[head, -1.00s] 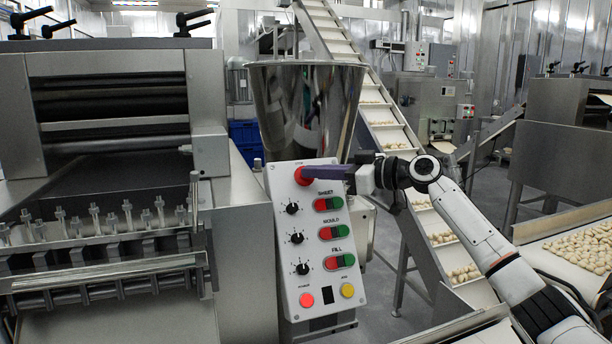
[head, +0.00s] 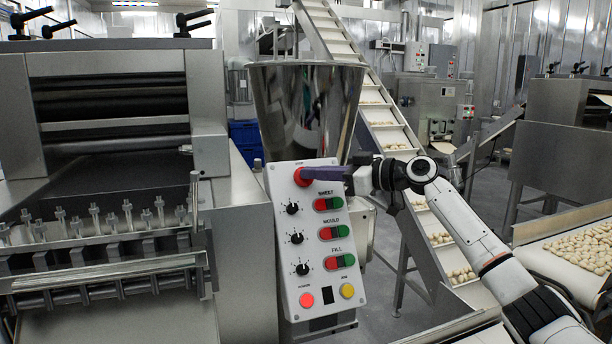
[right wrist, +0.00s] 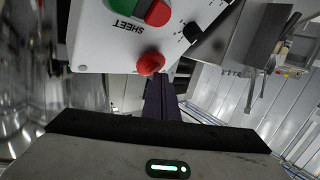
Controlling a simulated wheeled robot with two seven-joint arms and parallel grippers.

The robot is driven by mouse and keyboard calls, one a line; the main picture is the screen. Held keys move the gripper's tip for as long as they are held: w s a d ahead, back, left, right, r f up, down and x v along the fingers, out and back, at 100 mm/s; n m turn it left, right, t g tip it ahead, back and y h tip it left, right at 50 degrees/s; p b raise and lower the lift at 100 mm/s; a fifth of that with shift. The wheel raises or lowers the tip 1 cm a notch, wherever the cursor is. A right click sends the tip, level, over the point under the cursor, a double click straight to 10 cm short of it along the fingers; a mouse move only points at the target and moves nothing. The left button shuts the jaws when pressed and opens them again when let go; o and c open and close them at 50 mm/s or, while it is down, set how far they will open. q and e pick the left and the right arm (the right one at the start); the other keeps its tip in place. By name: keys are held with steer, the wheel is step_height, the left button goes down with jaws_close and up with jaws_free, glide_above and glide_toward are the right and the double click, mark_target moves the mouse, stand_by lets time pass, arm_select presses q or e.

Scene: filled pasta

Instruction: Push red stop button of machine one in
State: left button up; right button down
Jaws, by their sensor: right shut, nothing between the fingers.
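The red stop button (head: 298,178) sits at the top left of the white control panel (head: 283,235), beneath a small STOP label. In the right wrist view the red button (right wrist: 150,63) shows as a round knob standing out at the panel's edge, near the SHEET label. My right gripper (head: 306,173) is shut and empty, its dark purple fingers pointing left across the panel top. Its tips overlap the button's right side in the head view; in the right wrist view the fingers (right wrist: 160,98) end right beside the button. I cannot tell whether they touch or how far it is pressed. My left gripper is out of view.
Below the button are black dials, red-green switch pairs, a red button (head: 307,300) and a yellow button (head: 347,290). A steel hopper (head: 305,105) stands behind the panel. A roller machine (head: 110,120) fills the left; a pasta conveyor (head: 388,135) rises behind my arm.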

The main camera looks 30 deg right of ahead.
steer(key=shift+s, duration=0.1)
steer(key=shift+s+a+r, duration=0.2)
steer(key=shift+s+r, duration=0.25)
steer(key=shift+s, duration=0.2)
steer(key=shift+s+a+r+b, duration=0.2)
steer(key=shift+s+r, duration=0.25)
steer(key=shift+s, duration=0.25)
steer(key=shift+s+a+r+b, duration=0.2)
steer(key=shift+s+r, duration=0.25)
steer(key=shift+s, duration=0.25)
steer(key=shift+s+a+r+b, duration=0.1)
steer(key=shift+s+r+b, duration=0.1)
steer(key=shift+s+r, duration=0.4)
steer(key=shift+s+f, duration=0.1)
steer(key=shift+f, duration=0.15)
